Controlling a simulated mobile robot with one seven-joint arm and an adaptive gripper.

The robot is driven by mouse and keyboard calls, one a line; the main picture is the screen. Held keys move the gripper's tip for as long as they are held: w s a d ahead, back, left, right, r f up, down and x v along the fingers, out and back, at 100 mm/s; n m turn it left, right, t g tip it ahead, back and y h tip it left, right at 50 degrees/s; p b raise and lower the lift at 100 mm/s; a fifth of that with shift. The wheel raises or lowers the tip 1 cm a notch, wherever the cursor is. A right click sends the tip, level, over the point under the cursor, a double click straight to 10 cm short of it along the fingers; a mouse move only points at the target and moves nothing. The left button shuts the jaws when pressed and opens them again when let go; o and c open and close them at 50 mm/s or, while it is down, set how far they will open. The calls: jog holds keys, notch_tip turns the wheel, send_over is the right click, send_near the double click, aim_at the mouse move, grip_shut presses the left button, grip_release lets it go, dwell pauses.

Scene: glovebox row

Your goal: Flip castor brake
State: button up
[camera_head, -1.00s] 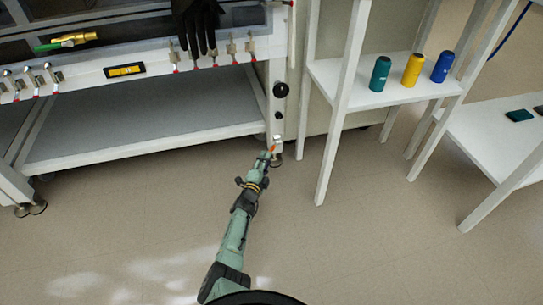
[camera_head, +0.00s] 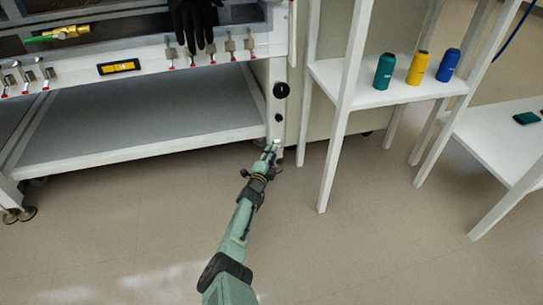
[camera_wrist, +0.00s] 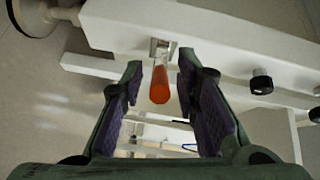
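The castor brake lever, with a red-orange grip (camera_wrist: 160,84), sticks out from a small metal bracket (camera_wrist: 163,48) on the white frame in the wrist view. My gripper (camera_wrist: 160,66) is open, with one finger on each side of the lever. Gaps show between the lever and both fingers. In the head view my gripper (camera_head: 271,148) is at the foot of the glovebox's right front leg (camera_head: 278,110) and hides the lever. A round castor or foot (camera_wrist: 36,16) shows at the top left of the wrist view.
A black knob (camera_wrist: 261,82) is right of the lever. The glovebox's lower shelf (camera_head: 140,115) is left of my arm. A white rack (camera_head: 335,150) with several bottles stands close on the right. The floor (camera_head: 370,250) in front is clear.

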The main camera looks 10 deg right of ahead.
grip_shut()
dwell(0.6)
